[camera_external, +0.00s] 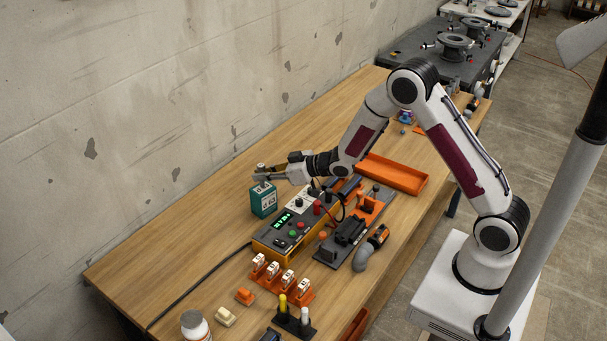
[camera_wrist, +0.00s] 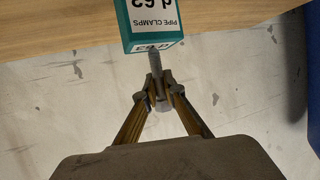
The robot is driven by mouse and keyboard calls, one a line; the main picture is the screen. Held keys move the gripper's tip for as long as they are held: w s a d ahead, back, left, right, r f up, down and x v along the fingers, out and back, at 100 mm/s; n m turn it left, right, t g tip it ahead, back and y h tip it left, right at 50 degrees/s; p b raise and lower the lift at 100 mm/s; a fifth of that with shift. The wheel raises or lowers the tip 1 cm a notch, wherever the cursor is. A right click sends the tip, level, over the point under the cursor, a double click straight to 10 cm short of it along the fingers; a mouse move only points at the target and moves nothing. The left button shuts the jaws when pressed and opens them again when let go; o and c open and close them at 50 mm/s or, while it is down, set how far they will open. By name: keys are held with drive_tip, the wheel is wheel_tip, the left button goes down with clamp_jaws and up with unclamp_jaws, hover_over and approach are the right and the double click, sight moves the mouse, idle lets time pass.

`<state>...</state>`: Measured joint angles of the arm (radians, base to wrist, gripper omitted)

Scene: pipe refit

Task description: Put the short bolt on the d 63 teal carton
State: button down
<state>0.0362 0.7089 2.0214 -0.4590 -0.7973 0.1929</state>
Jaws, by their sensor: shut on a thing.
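The teal carton (camera_external: 263,201) stands on the wooden table, left of the control box. In the wrist view the carton (camera_wrist: 150,22) shows its white label reading "PIPE CLAMPS d 63". My gripper (camera_external: 262,174) is just above the carton's top. In the wrist view my gripper (camera_wrist: 158,92) is shut on a grey bolt (camera_wrist: 154,63). The bolt's shank points toward the carton, and its end appears at or very near the carton's top. I cannot tell whether they touch.
A control box (camera_external: 281,232) with a green display and buttons stands right of the carton. An orange tray (camera_external: 393,174) lies behind it. Orange holders with white pieces (camera_external: 282,279) sit nearer the front. The table left of the carton is clear.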

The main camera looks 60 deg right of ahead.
drive_tip(key=shift+f, duration=0.15)
drive_tip(key=c, duration=2.1)
unclamp_jaws()
drive_tip(key=shift+c, duration=0.2)
drive_tip(key=v, duration=1.2)
